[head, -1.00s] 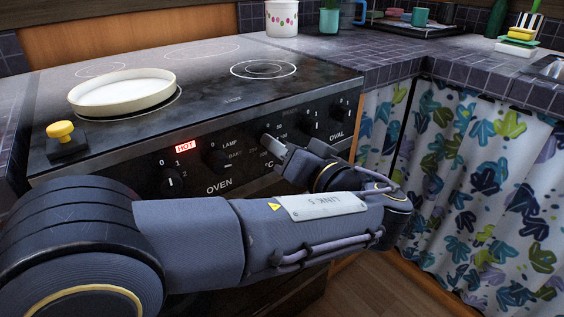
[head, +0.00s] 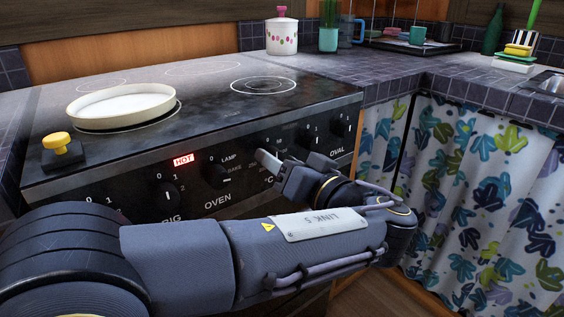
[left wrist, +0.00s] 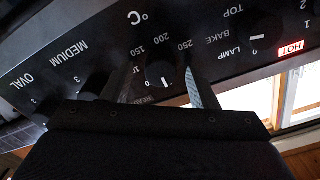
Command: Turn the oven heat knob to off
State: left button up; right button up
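The oven heat knob (left wrist: 160,72) is a dark round dial marked °C on the stove's front panel. It shows in the left wrist view, with numbers around it and a white mark near its lower edge in that picture. My left gripper (left wrist: 159,70) is open, with one finger on each side of the knob. I cannot tell whether the fingers touch it. In the head view, the left gripper (head: 267,163) is at the panel, right of the lamp/bake knob (head: 216,175), and hides the heat knob. My right gripper is not in view.
A red HOT light (head: 183,160) is lit on the panel. A pale pan (head: 122,106) and a yellow-topped object (head: 61,145) are on the stovetop. A patterned curtain (head: 475,195) hangs at right.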

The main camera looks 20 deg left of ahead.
pick_arm(q)
jog(key=shift+d, duration=0.1)
jog(key=p+v, duration=0.2)
jog(key=v, duration=0.5)
jog(key=shift+s+d, duration=0.25)
